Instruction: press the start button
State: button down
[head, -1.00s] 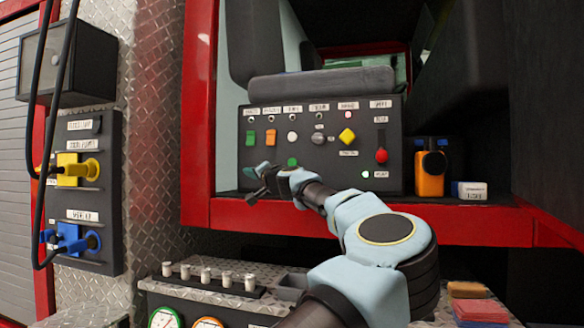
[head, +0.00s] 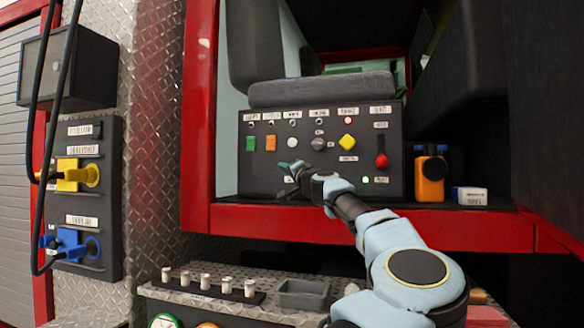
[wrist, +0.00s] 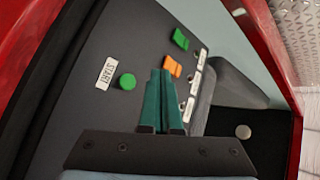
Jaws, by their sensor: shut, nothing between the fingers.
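The start button is a round green button (wrist: 127,81) beside a START label (wrist: 105,72) on a dark control panel (wrist: 110,40). In the head view my gripper (head: 291,167) is in front of the lower middle of the panel (head: 247,180) and largely covers the button. In the wrist view the teal fingers of my gripper (wrist: 161,74) are together and empty. Their tips appear to the right of the button, with a small gap in the picture. I cannot tell how far the tips are from the panel face.
The panel also has a green switch (head: 250,143), an orange switch (head: 270,142), a yellow button (head: 347,141) and a red-knobbed lever (head: 382,160). An orange container (head: 430,178) stands right of it. A red frame (head: 260,220) borders the bay.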

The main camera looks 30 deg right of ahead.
jog(key=w+d+p, duration=0.5)
jog(key=p, duration=0.1)
jog(key=shift+w, duration=0.35)
jog(key=shift+d, duration=0.1)
dwell(1.8)
jog(key=shift+w+d, duration=0.3)
jog(key=shift+w+d, duration=0.25)
jog(key=shift+w, duration=0.05)
dwell(0.7)
jog(key=shift+s+a+f+b, duration=0.1)
jog(key=shift+s+b, duration=0.05)
jog(key=shift+b, duration=0.25)
jog(key=shift+s+a+b, duration=0.45)
jog(key=shift+s+b, duration=0.05)
jog(key=shift+b, duration=0.4)
